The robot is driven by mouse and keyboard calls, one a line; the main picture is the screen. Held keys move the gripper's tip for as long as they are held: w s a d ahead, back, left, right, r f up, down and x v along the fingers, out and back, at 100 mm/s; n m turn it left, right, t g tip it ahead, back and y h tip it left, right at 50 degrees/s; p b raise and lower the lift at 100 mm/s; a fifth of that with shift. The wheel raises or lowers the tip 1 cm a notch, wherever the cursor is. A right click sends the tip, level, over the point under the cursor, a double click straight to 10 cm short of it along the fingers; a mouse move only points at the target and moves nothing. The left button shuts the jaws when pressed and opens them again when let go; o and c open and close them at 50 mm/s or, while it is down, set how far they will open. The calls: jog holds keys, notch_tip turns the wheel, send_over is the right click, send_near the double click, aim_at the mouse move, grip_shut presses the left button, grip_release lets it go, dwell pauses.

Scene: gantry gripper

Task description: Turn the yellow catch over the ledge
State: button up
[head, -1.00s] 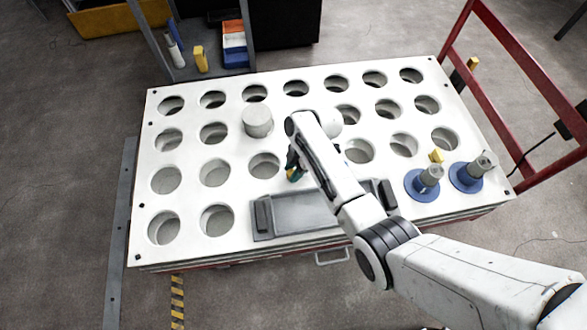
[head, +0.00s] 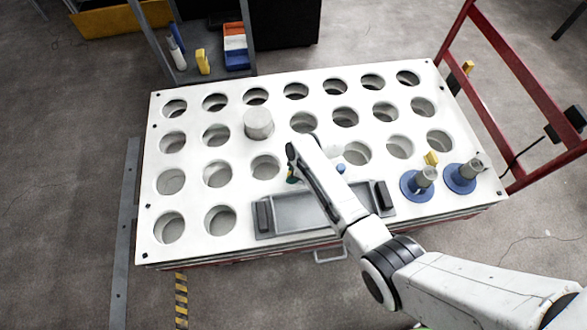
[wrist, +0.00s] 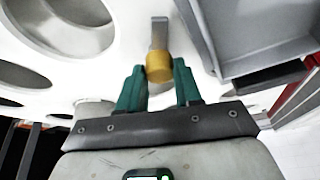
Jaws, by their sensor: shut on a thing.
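The yellow catch (wrist: 159,68) is a short rounded piece between the two green fingers of my gripper (wrist: 159,79) in the wrist view. The fingers are shut on its sides. A narrow grey bar (wrist: 158,33) extends from it over the white panel. In the head view my gripper (head: 291,173) is low over the white panel, just behind the left part of a grey tray. My arm hides the catch there. I cannot tell which edge is the ledge.
The white panel (head: 192,193) has rows of round holes. The grey tray (head: 300,209) lies at its front, close right of my gripper in the wrist view (wrist: 245,40). A grey cylinder (head: 258,122) stands behind. Two blue-based posts (head: 417,185) (head: 461,177) stand at right.

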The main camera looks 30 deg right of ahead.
jog(key=m+h+p, duration=0.1)
jog(key=m, duration=0.1)
jog(key=m+t+p, duration=0.1)
jog(key=m, duration=0.2)
jog(key=shift+s+a+r+m+h, duration=0.1)
jog(key=shift+a+m+h, duration=0.1)
jog(key=shift+m+h, duration=0.15)
jog(key=m+h, duration=0.1)
jog(key=m, duration=0.1)
jog(key=m+h, duration=0.1)
jog(key=m, duration=0.2)
jog(key=shift+a+m+t, duration=0.1)
jog(key=shift+m+t, duration=0.15)
jog(key=shift+t, duration=0.15)
jog(key=shift+m+h, duration=0.25)
jog(key=shift+m, duration=0.05)
jog(key=o, duration=1)
jog(key=p+v, duration=0.3)
jog(key=v, duration=0.7)
jog(key=shift+s+r+p, duration=0.1)
jog(key=shift+r+p, duration=0.2)
jog(key=shift+p, duration=0.05)
